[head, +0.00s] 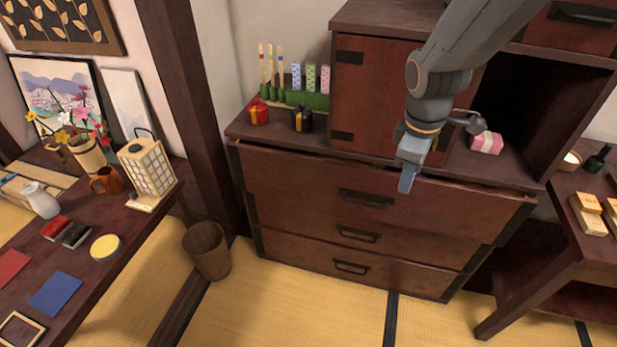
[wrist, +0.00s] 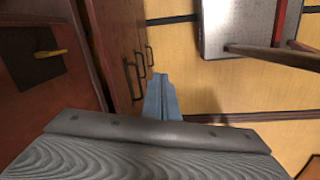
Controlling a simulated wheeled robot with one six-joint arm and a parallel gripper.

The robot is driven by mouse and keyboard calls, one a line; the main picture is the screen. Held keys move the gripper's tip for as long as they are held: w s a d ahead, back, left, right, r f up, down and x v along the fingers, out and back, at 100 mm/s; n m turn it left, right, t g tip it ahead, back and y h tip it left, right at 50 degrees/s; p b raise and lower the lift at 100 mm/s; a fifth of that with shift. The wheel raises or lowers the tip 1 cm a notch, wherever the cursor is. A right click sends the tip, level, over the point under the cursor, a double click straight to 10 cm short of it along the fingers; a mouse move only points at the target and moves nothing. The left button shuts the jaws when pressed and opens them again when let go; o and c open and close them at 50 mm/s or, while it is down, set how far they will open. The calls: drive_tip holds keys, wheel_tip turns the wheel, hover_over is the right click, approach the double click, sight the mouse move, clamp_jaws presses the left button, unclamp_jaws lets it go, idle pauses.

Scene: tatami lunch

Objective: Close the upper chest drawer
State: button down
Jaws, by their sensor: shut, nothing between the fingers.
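The chest (head: 350,225) is dark red-brown wood with three stacked drawers. Its upper drawer (head: 290,183) stands out a little from the body, with a narrow dark gap showing along its top edge. The drawer's black handle (head: 366,198) is at the middle of its front. My gripper (head: 407,181) is shut and empty, pointing down near the drawer's top edge, right of the handle. I cannot tell whether it touches the drawer. In the wrist view the blue-grey fingers (wrist: 161,98) are together, beside the drawer fronts and their handles (wrist: 132,78).
A cupboard door (head: 365,105) rises behind my gripper. A wooden bin (head: 206,252) stands left. Side tables flank the chest. The tatami (head: 300,305) in front is clear.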

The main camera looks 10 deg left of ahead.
sight(309, 166)
drive_tip(key=w+a+f+n+t, duration=0.1)
drive_tip(key=w+a+f+n, duration=0.1)
drive_tip(key=a+n, duration=0.6)
drive_tip(key=w+a+f+n+b, duration=0.1)
drive_tip(key=w+a+f+n, duration=0.15)
drive_tip(key=a+n, duration=0.5)
drive_tip(key=w+a+f+n+t, duration=0.1)
drive_tip(key=w+a+f+n, duration=0.3)
drive_tip(key=a, duration=0.7)
drive_tip(key=shift+n, duration=0.75)
drive_tip(key=x, duration=0.2)
drive_tip(key=p+x, duration=0.1)
drive_tip(key=x, duration=0.2)
drive_tip(key=p+x, duration=0.1)
drive_tip(key=x, duration=0.2)
drive_tip(key=shift+w+d+f, duration=0.1)
drive_tip(key=shift+w+f, duration=0.05)
drive_tip(key=shift+w, duration=0.7)
drive_tip(key=w+b, duration=0.1)
drive_tip(key=w, duration=0.3)
drive_tip(key=shift+w+f, duration=0.1)
drive_tip(key=shift+w, duration=0.3)
